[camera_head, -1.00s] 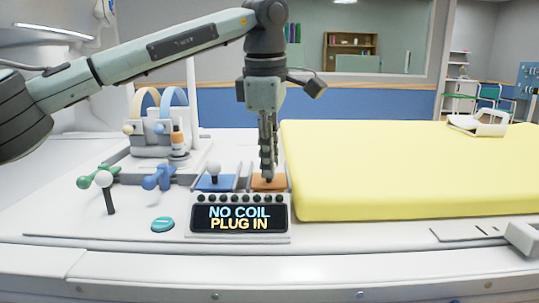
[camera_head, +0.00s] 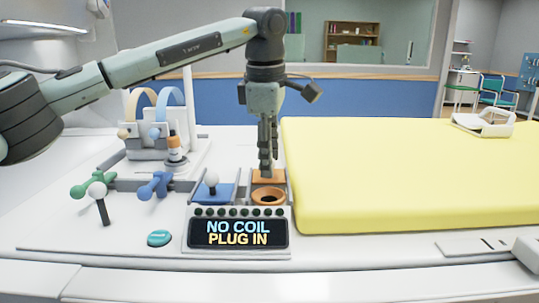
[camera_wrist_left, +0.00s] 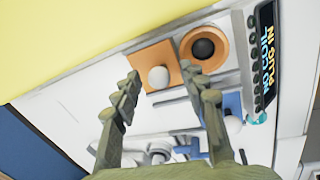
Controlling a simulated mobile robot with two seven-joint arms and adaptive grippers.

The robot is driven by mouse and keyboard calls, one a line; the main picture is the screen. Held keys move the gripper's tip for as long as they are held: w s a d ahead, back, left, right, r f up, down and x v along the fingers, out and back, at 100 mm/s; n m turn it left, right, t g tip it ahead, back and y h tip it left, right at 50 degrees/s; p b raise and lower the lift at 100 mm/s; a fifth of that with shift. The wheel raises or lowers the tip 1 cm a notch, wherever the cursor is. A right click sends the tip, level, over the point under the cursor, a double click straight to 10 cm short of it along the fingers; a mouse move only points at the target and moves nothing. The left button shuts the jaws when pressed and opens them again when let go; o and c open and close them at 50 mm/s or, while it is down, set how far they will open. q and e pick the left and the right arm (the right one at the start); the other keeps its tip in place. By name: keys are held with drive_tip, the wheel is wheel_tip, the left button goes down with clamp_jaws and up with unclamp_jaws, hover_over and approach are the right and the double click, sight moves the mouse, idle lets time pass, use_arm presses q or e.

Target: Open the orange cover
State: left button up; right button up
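The orange cover (camera_head: 268,176) is slid to the back of its slot, behind an orange ring-shaped socket (camera_head: 268,197) with a dark hole that lies uncovered. In the left wrist view the orange cover (camera_wrist_left: 147,57) sits beside the orange socket (camera_wrist_left: 204,44), and its white knob (camera_wrist_left: 158,77) shows. My left gripper (camera_head: 267,168) points down over the cover. In the wrist view its fingers (camera_wrist_left: 161,74) are apart, one on each side of the knob, with gaps visible. My right gripper is in neither view.
A blue cover (camera_head: 222,192) with a white knob stands left of the orange slot. A display panel (camera_head: 238,233) reading "NO COIL PLUG IN" is in front. The yellow pad (camera_head: 410,180) is close on the right. Green and blue levers are left.

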use_arm(q)
wheel_tip(320, 180, up, 12)
drive_tip(key=s, duration=0.2)
drive_tip(key=shift+s+a, duration=0.15)
drive_tip(key=shift+a, duration=0.1)
drive_tip(key=shift+f, duration=0.15)
